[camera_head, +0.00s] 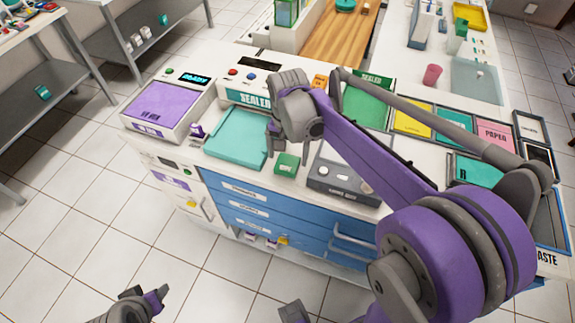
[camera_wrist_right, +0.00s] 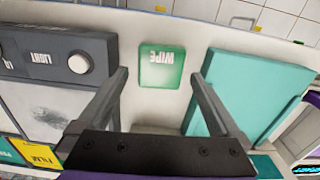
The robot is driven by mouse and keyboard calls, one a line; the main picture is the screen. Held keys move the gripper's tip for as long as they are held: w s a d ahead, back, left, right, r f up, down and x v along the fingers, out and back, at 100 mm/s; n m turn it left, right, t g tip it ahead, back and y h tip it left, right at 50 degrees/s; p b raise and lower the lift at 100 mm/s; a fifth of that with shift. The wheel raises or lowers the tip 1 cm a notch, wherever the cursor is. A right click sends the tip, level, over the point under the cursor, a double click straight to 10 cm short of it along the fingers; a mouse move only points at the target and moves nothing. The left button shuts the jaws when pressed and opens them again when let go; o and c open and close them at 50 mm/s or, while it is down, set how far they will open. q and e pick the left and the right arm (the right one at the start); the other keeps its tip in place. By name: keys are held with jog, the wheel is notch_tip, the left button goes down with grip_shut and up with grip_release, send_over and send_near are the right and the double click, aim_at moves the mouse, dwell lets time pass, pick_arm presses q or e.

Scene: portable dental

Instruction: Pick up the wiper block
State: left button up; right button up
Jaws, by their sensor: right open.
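The wiper block is a small green block (camera_head: 286,164) on the white worktop, between a teal tray and a dark grey light box. In the right wrist view the block (camera_wrist_right: 162,68) reads "WIPE" upside down and shows between and beyond the fingertips. My right gripper (camera_head: 274,138) points down above the worktop, just left of and behind the block in the head view. In the wrist view the right gripper (camera_wrist_right: 160,84) has its fingers wide apart with nothing between them. My left gripper (camera_head: 150,298) is low over the floor at lower left; its jaw opening is unclear.
The teal tray (camera_head: 236,138) lies beside the block on the left, and the light box (camera_head: 345,178) on the right. A purple-topped unit (camera_head: 165,105) stands at the left end. The sealer (camera_head: 248,82) is behind. Blue drawers (camera_head: 270,215) are below the front edge.

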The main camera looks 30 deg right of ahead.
aim_at(287, 163)
jog(key=shift+f, duration=1.35)
jog(key=c, duration=1.3)
jog(key=shift+o, duration=0.2)
notch_tip(287, 163, up, 10)
jog(key=shift+p, duration=0.35)
